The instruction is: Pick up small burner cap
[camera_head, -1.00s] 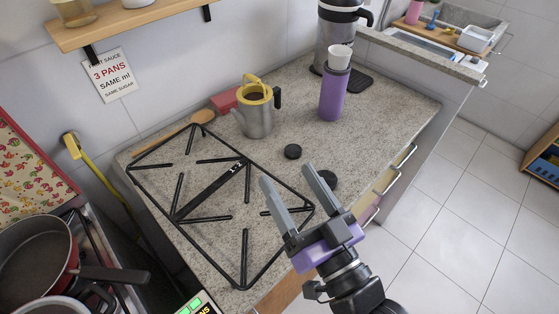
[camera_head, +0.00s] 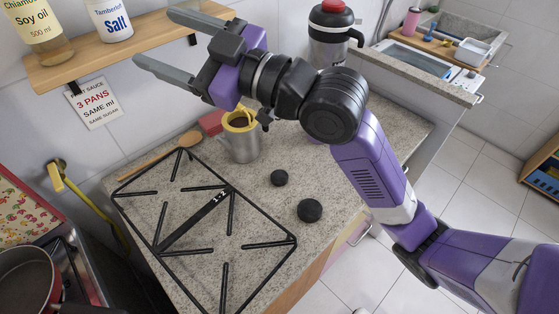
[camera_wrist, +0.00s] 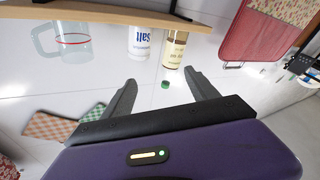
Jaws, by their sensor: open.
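Two black round caps lie on the speckled counter, right of the black grate (camera_head: 262,243). The small burner cap (camera_head: 279,177) is the farther and smaller one; the larger cap (camera_head: 310,210) is nearer the front edge. Both lie apart from each other and uncovered. My gripper (camera_head: 154,38) is open and empty, raised up at the left by the wall shelf, well above and away from both caps. In the wrist view my open fingers (camera_wrist: 160,77) point toward the shelf bottles; neither cap shows there.
The wall shelf (camera_head: 90,75) holds a soy oil bottle (camera_head: 38,32) and a salt jar (camera_head: 108,18) close to my fingers. A metal mug (camera_head: 242,143) and wooden spoon (camera_head: 160,157) are at the counter's back. A red pan (camera_head: 25,275) stands lower left.

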